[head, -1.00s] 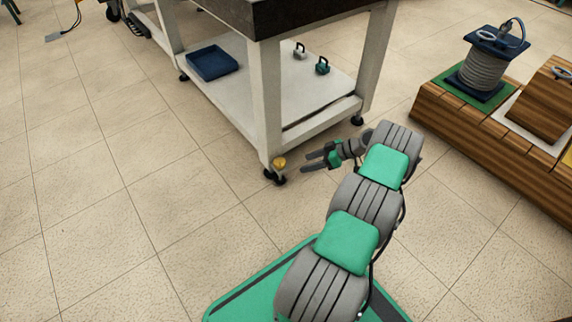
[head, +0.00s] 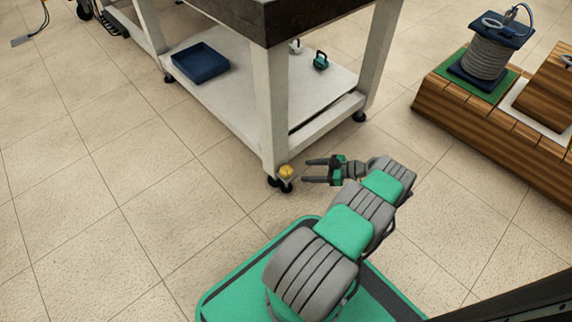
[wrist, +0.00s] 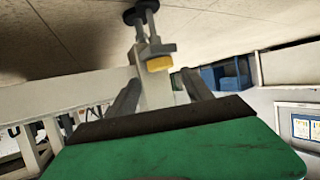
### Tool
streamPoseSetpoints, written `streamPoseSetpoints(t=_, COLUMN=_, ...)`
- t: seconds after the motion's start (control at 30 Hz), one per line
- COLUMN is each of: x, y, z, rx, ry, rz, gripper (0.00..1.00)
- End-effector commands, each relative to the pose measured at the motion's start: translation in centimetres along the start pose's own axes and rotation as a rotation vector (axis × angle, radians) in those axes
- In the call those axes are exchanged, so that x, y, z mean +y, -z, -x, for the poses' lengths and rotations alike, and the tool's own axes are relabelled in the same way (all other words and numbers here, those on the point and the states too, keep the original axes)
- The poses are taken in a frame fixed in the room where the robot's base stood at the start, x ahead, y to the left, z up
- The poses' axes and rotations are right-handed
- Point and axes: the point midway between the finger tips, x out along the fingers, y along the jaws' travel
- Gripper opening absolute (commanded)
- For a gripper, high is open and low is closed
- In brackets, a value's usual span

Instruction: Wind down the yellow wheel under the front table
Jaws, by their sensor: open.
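The yellow wheel (head: 286,171) is a small round knob at the foot of the near leg of the front table (head: 272,110). It also shows in the wrist view (wrist: 159,64), beyond my fingertips and roughly between them. My gripper (head: 306,171) is open and empty, just right of the wheel, with its two fingers pointing left toward it. A gap shows between the fingertips and the wheel. In the wrist view the fingers (wrist: 158,92) stand on either side of the table leg's end, and the picture appears upside down.
The table's lower shelf holds a blue tray (head: 200,62) and a teal padlock-shaped thing (head: 320,61). A wooden platform (head: 470,115) with a cable spool (head: 490,55) stands at the right.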

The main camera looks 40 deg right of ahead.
Motion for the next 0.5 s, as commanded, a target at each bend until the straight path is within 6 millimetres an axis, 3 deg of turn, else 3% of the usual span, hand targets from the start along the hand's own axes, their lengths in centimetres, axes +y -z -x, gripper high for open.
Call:
streamPoseSetpoints(t=0.3, x=0.0, y=-0.1, z=-5.4, rx=0.001, ry=0.000, rz=-0.002, gripper=0.59)
streamPoseSetpoints(t=0.5, x=0.0, y=0.0, z=-7.4, rx=0.000, ry=-0.001, rz=-0.002, gripper=0.59)
